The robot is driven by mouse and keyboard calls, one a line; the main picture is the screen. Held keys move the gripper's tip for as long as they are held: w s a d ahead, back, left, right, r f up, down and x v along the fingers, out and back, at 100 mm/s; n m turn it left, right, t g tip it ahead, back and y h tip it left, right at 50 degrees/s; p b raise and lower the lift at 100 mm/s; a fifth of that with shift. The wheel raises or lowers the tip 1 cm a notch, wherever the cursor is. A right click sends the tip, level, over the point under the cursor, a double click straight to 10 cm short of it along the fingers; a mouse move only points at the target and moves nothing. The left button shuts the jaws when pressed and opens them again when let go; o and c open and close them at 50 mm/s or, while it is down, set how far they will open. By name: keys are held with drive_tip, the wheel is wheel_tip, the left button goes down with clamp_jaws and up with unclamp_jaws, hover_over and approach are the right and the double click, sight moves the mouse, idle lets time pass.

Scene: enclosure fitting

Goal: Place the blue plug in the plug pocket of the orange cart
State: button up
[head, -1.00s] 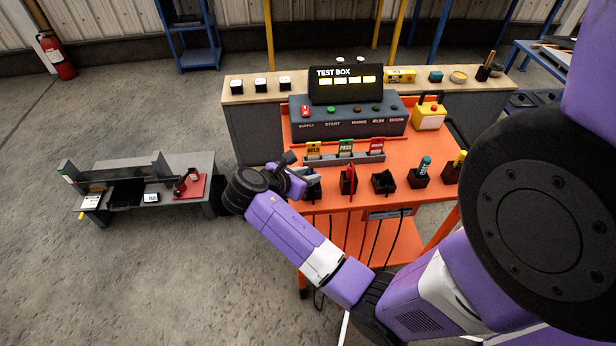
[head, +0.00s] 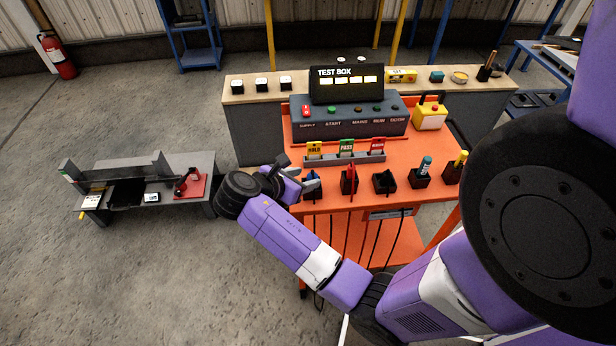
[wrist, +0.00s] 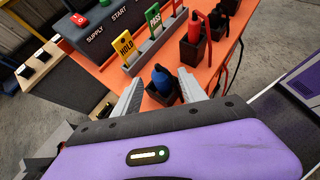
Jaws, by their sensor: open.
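The blue plug (wrist: 161,79) stands in a black plug pocket (wrist: 158,98) at the front left of the orange cart (head: 335,203). In the head view the blue plug (head: 312,186) shows partly, just beyond my fingers. My gripper (wrist: 160,77) is open, with one grey finger on each side of the plug in the wrist view. The fingers look apart from it. In the head view my gripper (head: 305,183) is at the cart's front left corner. The bottom of the plug is hidden inside the pocket.
Pockets to the right hold a red plug (head: 349,180), a teal-topped item (head: 425,166) and a yellow-topped item (head: 460,160); one black pocket (head: 384,182) looks empty. Behind are the HOLD card (head: 314,149), PASS card (head: 346,147) and test box (head: 346,85). A low grey bench (head: 180,165) stands left.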

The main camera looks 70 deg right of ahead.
drive_tip(key=v, duration=0.8)
drive_tip(key=s+a+f+m+t+y+p, duration=0.1)
drive_tip(key=a+f+t+y, duration=0.2)
drive_tip(key=a+f+t, duration=0.5)
drive_tip(key=s+a+f+m+t+y, duration=0.15)
drive_tip(key=a+f, duration=0.25)
drive_tip(key=a, duration=0.8)
drive_tip(key=s+a+r+m+t+y, duration=0.4)
drive_tip(key=s+a+r+m+t, duration=0.1)
drive_tip(key=s+a+r, duration=0.15)
drive_tip(key=s+r+m+t+y, duration=0.1)
drive_tip(key=s+r+m+t, duration=0.1)
drive_tip(key=r, duration=0.5)
drive_tip(key=s+r+m+t, duration=0.2)
drive_tip(key=s+r+m, duration=0.2)
drive_tip(key=r, duration=0.3)
drive_tip(key=shift+t+y, duration=0.35)
